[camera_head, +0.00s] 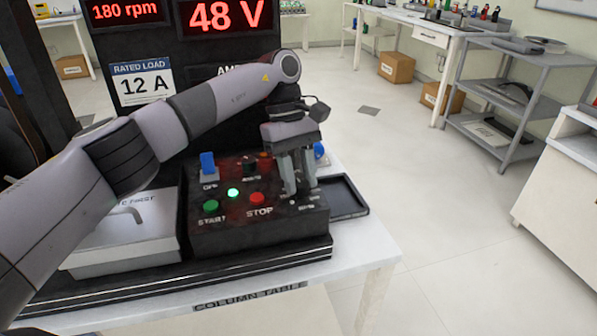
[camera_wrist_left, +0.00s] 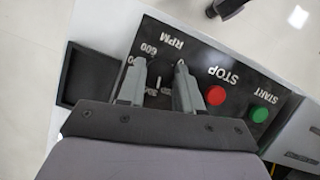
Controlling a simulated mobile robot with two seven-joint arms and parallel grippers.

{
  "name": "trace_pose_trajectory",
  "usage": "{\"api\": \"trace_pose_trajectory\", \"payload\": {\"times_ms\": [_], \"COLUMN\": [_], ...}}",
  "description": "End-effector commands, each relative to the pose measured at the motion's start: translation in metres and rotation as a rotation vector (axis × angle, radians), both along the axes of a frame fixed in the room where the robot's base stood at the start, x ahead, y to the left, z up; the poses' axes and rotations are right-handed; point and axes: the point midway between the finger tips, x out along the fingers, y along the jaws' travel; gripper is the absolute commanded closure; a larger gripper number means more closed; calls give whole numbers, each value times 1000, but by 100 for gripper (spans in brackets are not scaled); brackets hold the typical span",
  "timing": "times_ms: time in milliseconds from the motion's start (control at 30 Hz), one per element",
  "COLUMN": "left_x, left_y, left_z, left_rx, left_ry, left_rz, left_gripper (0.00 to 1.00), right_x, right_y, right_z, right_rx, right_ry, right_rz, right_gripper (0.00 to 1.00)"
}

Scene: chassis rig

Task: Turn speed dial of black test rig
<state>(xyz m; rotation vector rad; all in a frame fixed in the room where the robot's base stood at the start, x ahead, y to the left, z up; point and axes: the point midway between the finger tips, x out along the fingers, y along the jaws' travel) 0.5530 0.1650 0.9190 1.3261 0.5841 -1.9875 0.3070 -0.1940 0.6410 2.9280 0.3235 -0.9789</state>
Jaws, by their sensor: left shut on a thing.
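The black test rig's control box (camera_head: 225,235) stands on the white table, with a green START button (camera_head: 210,206), a red STOP button (camera_head: 257,198), a lit green lamp (camera_head: 233,192) and a blue switch (camera_head: 208,163). My left gripper (camera_head: 299,191) reaches down onto the box's right end, shut on the speed dial. In the left wrist view my gripper's fingers (camera_wrist_left: 160,72) stand either side of the dial's place beside the RPM label and 600 mark. The dark dial is hardly distinguishable between them. The red display (camera_head: 125,10) reads 180 rpm. My right gripper is out of view.
A grey lidded box (camera_head: 125,235) stands left of the control box. A dark tray (camera_head: 345,196) lies to its right. A blue knob (camera_head: 320,151) is behind my gripper. Another display (camera_head: 226,15) reads 48 V. The floor to the right is mostly clear.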

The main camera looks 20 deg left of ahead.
Motion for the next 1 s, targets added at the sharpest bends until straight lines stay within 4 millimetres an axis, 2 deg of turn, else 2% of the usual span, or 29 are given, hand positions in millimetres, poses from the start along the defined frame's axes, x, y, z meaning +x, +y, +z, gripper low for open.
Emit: {"api": "trace_pose_trajectory", "payload": {"times_ms": [400,967,1000], "left_x": [1,1,1], "left_y": [-1,-1,-1], "left_z": [1,0,0], "left_rx": [1,1,1], "left_ry": [-2,-2,-2], "left_rz": [-203,-235,-235], "left_gripper": [96,96,62], "right_x": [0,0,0], "right_y": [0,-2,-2], "right_z": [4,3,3], "right_rx": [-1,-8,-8], "right_ry": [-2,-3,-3], "right_rz": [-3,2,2], "right_gripper": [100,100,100]}}
